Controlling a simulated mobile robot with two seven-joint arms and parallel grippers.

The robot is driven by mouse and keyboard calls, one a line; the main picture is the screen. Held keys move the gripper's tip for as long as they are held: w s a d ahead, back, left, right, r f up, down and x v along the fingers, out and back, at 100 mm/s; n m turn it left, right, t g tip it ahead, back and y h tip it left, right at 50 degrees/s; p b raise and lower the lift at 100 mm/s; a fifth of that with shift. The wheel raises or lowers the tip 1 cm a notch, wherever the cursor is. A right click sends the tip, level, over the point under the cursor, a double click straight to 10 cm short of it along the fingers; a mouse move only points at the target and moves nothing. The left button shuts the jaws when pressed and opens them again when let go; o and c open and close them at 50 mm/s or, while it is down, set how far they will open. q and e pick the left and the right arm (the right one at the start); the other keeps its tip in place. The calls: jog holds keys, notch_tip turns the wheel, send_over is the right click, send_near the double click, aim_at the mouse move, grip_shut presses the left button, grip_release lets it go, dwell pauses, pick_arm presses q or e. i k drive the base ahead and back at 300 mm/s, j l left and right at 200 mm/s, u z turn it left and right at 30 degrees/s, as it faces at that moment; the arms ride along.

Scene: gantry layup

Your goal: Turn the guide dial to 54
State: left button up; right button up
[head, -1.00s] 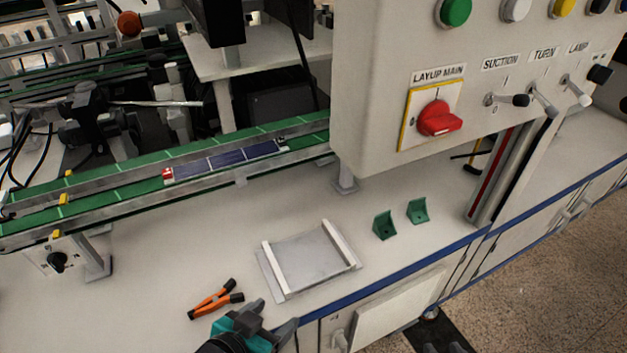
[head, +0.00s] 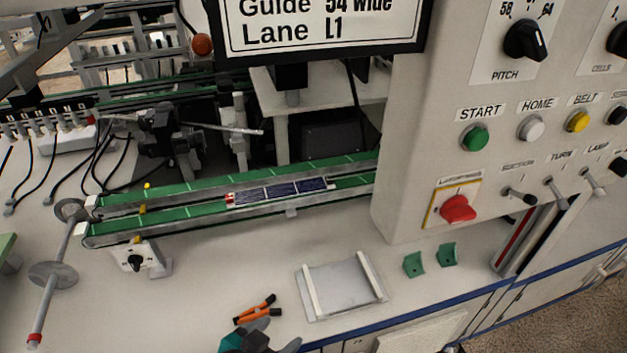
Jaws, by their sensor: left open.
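A small black dial (head: 135,262) sits on a white plate below the near left end of the green conveyor; I take it to be the guide dial. Its markings are too small to read, so its setting cannot be told. A sign (head: 325,25) at the top reads "Guide 54 wide" and "Lane L1". My left gripper (head: 272,333) is at the bottom edge, partly cut off, open and empty, well to the right of and nearer than the dial. My right gripper is not in view.
Orange-handled pliers (head: 255,310) lie just beyond my left gripper. A metal tray (head: 342,287) and two green brackets (head: 414,264) stand to the right. A rod with a disc (head: 52,274) stands left of the dial. The bench between dial and pliers is clear.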

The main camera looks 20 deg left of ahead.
aim_at(135, 260)
jog(key=k+l+u, duration=0.2)
jog(key=u, duration=0.15)
jog(key=k+u, duration=0.35)
jog(key=k+l, duration=0.05)
